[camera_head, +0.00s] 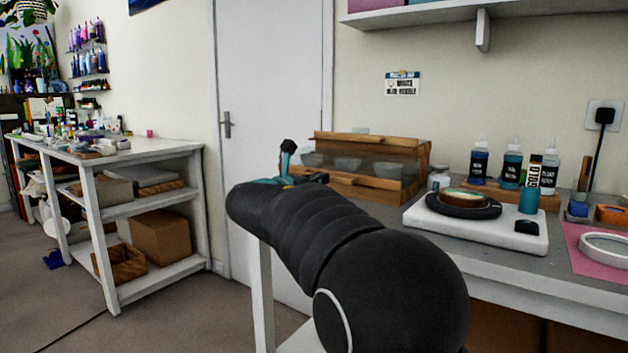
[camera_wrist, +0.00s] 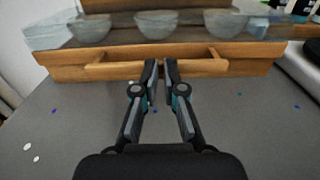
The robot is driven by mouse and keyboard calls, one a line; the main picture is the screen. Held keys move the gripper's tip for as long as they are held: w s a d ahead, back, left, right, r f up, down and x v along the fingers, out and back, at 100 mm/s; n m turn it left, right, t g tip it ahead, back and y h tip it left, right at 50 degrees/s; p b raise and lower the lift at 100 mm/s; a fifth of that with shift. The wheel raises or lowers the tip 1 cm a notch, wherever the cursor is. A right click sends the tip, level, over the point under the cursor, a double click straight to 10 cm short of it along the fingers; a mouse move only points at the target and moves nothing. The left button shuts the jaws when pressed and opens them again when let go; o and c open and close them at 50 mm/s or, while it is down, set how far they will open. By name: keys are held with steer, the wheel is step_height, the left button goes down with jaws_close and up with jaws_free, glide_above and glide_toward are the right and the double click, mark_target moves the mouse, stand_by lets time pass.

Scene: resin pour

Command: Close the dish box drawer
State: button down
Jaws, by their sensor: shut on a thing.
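The dish box (camera_head: 410,150) is a wooden box with clear panes on the grey table against the wall. Its drawer front (camera_wrist: 60,66) is a wooden panel with a long wooden handle bar (camera_wrist: 205,67). Several clear bowls (camera_wrist: 156,24) stand in a row behind the panel. In the head view the drawer front (camera_head: 375,184) sits low and forward of the box top; how far it is out I cannot tell. My gripper (camera_wrist: 161,72) is shut on the middle of the handle bar.
Right of the box, a white scale (camera_head: 425,218) carries a black round stand. Several bottles (camera_head: 512,168) stand on a wooden tray behind it. A pink mat (camera_head: 590,262) lies at the right. The grey tabletop (camera_wrist: 75,120) before the drawer holds only small specks.

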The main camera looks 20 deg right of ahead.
steer(key=shift+r, duration=0.2)
steer(key=shift+s+a+f, duration=0.1)
steer(key=shift+s+a, duration=0.1)
steer(key=v, duration=1.3)
step_height(320, 180, down, 12)
steer(key=s+a+m+g+y, duration=0.2)
steer(key=m+y, duration=0.2)
steer(key=m, duration=0.2)
steer(key=s+f+m+g+y, duration=0.2)
steer(key=s+f+m+y, duration=0.2)
steer(key=s+f+m, duration=0.45)
steer(key=s+f+m+g+y, duration=0.3)
steer(key=s+f+m+y, duration=0.15)
steer(key=s, duration=0.65)
steer(key=s+d+m+t+y, duration=0.2)
steer(key=s+m, duration=0.4)
steer(key=s, duration=0.5)
steer(key=shift+f+b, duration=0.2)
steer(key=shift+b, duration=0.1)
